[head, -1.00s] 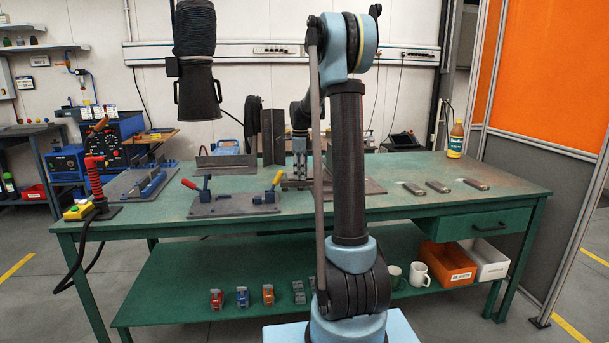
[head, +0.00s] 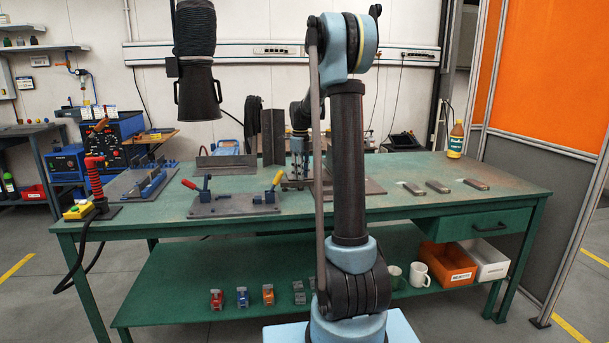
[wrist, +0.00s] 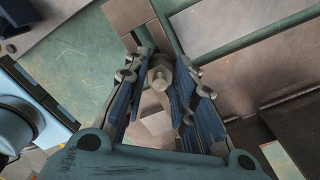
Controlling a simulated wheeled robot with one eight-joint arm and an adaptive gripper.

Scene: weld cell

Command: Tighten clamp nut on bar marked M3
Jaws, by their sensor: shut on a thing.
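My gripper (wrist: 163,90) points down at the bench, its blue-padded fingers on either side of a grey hex clamp nut (wrist: 160,76) in the wrist view. It is shut on the nut. The nut sits at the end of a flat brown metal bar (wrist: 128,14). No M3 mark is legible on the bar. In the head view my gripper (head: 299,167) is low over the fixture behind my arm, and the nut is too small or hidden there.
The green bench (head: 345,213) carries a plate with red- and yellow-handled toggle clamps (head: 235,205) left of my arm. Several small metal blocks (head: 437,186) and a bottle (head: 456,140) stand to the right. An extraction hose (head: 197,90) hangs at upper left.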

